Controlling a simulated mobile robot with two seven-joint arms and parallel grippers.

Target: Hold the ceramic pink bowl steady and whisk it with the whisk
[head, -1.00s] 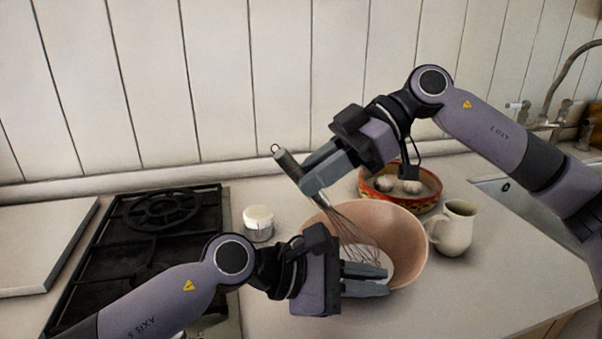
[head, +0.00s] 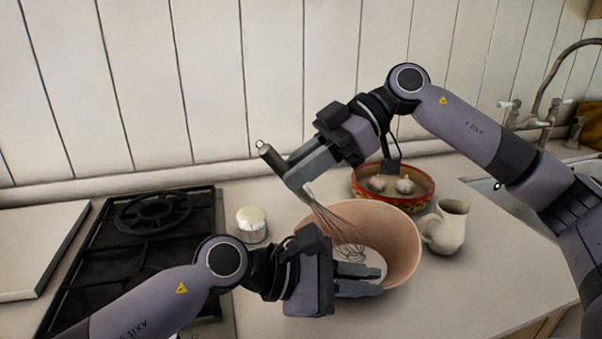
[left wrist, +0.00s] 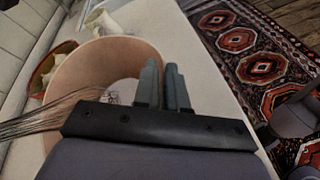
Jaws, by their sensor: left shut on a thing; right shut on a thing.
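The pink bowl (head: 398,228) stands upright on the counter, with some white contents (head: 376,262) inside. My left gripper (head: 358,280) is shut on the bowl's near wall; its fingers partly hide that side. In the left wrist view the fingers (left wrist: 163,88) are close together at the bowl's rim (left wrist: 152,55). My right gripper (head: 303,172) is shut on the handle of the whisk (head: 328,213). The whisk is tilted, handle up to the left, with its wire loops down inside the bowl. Its wires (left wrist: 45,112) also show in the left wrist view.
A red patterned bowl (head: 428,191) with pale round things in it stands behind the pink bowl. A cream jug (head: 446,228) stands close to its right. A small white-topped jar (head: 251,224) and a black hob (head: 140,235) are left. A sink is at right.

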